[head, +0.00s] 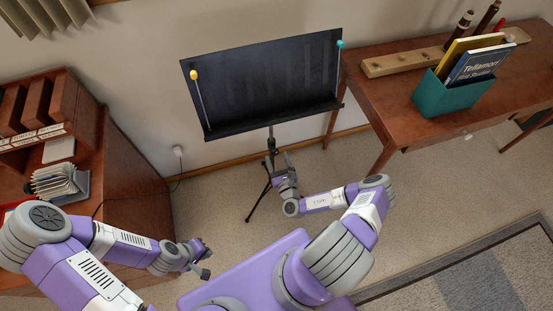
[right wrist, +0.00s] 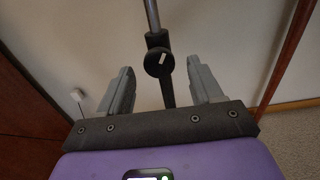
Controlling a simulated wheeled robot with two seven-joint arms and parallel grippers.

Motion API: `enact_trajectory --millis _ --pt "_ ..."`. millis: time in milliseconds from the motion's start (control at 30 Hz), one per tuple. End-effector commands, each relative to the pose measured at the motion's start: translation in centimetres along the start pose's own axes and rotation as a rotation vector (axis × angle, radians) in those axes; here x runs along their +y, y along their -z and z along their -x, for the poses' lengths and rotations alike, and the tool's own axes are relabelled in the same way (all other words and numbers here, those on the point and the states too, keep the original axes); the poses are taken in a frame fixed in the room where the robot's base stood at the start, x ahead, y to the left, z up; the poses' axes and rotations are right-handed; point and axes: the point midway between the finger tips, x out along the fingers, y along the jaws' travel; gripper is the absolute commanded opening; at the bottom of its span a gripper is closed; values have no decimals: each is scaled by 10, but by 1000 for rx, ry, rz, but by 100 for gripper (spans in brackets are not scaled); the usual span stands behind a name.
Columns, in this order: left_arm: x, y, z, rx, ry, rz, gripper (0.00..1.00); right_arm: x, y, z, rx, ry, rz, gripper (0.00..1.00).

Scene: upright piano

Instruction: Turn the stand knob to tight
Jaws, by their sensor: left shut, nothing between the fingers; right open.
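The black music stand (head: 265,85) stands upright against the wall, with a black desk and a tripod base. Its round black stand knob (right wrist: 159,62), with a white mark, sits on the post in the right wrist view. The mark is tilted a little to the right of upright. My right gripper (right wrist: 163,75) is open, with one finger to each side of the knob; I cannot tell how far the fingertips are from it. In the head view my right gripper (head: 280,160) is at the stand's post and hides the knob. My left gripper (head: 207,262) is shut and empty, low at the left.
A wooden desk (head: 385,95) with a teal book box (head: 455,95) and a wooden rack stands at the right. A brown cabinet (head: 130,165) with a card file is at the left. A wall socket (head: 178,151) with a cable is behind. Carpet between is clear.

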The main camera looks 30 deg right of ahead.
Motion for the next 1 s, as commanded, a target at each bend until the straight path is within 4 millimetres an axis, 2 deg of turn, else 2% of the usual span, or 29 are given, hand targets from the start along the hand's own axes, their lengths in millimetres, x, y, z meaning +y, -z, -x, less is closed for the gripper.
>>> enact_trajectory --millis 133,400,467,767,1000 --pt "-2 0 -4 0 0 0 0 0 0 -11 -1 -1 0 65" --pt "-1 0 -4 0 0 0 0 0 -1 -13 0 -2 -1 65" --pt "-1 0 -4 0 0 0 0 0 -1 -13 0 -2 -1 57" --pt "-1 0 -4 0 0 0 0 1 -1 -12 -1 -2 -1 12" --pt "-1 0 -2 0 0 0 0 1 -1 -12 0 -3 -17 10"
